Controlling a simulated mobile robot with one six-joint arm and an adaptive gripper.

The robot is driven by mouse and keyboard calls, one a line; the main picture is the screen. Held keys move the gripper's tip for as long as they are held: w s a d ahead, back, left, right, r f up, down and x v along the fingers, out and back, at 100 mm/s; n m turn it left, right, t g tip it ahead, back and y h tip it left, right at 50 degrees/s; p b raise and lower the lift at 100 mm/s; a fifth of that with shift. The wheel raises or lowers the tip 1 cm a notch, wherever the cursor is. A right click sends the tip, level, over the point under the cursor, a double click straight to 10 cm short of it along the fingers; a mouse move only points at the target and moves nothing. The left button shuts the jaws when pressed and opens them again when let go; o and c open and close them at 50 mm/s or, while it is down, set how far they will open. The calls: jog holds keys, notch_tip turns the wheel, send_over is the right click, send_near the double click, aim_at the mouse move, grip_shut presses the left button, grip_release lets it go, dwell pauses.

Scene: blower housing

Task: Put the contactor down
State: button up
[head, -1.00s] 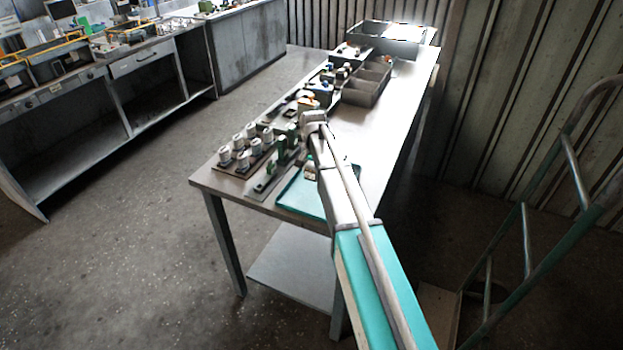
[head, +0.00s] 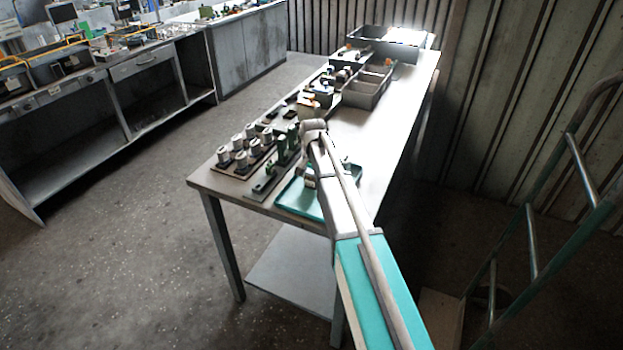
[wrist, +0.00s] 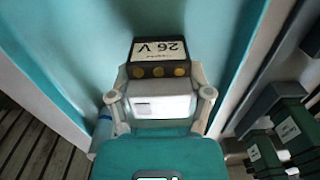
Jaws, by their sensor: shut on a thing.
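In the wrist view my gripper (wrist: 164,92) is shut on the contactor (wrist: 158,55), a dark block with gold terminals and a white label reading "26 V" upside down. The teal tray (wrist: 60,62) spreads out behind and around it in that view. In the head view the tray (head: 293,201) lies at the near end of the table, with my arm across its right part. The arm hides most of the gripper there. I cannot tell whether the contactor touches the tray.
Green terminal-like blocks (wrist: 288,130) stand beside the tray on the right in the wrist view. The steel table (head: 385,115) also bears several pale cylindrical parts (head: 240,150) and a grey divided bin (head: 365,92). The tabletop right of the bin is bare.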

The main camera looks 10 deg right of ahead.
jog(key=o, duration=1.1)
jog(key=shift+c, duration=0.2)
jog(key=shift+r, duration=0.1)
notch_tip(320, 180, up, 12)
jog(key=p, duration=1.2)
jog(key=s+n, duration=0.7)
jog(key=s, duration=2.2)
jog(key=shift+s, duration=0.15)
jog(key=shift+a, duration=0.1)
